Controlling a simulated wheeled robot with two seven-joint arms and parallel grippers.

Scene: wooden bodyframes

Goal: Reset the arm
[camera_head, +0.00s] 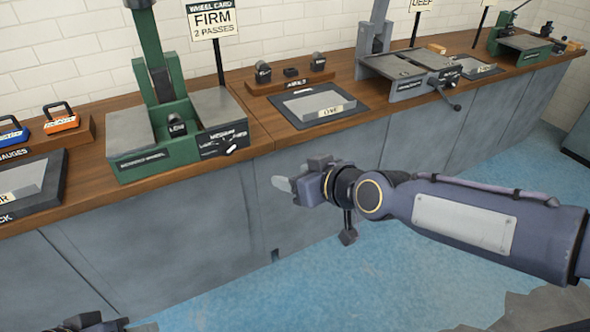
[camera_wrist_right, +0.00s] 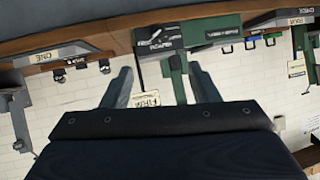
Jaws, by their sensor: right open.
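My right arm comes in from the right in the head view. Its gripper (camera_head: 283,185) hangs in the air in front of the workbench's grey cabinet face, below the bench top and over the blue floor. In the right wrist view the two fingers of the right gripper (camera_wrist_right: 160,88) stand apart with nothing between them. Only a small dark part of my left arm (camera_head: 90,322) shows at the bottom left of the head view. The fingers of the left gripper cannot be made out.
A wooden bench top (camera_head: 262,122) runs along the white tiled wall. On it stand a green machine (camera_head: 150,160), a grey machine (camera_head: 405,68), a dark tray with a grey plate (camera_head: 320,104), gauges (camera_head: 62,120) and a sign card (camera_head: 211,20). The blue floor (camera_head: 300,285) in front is clear.

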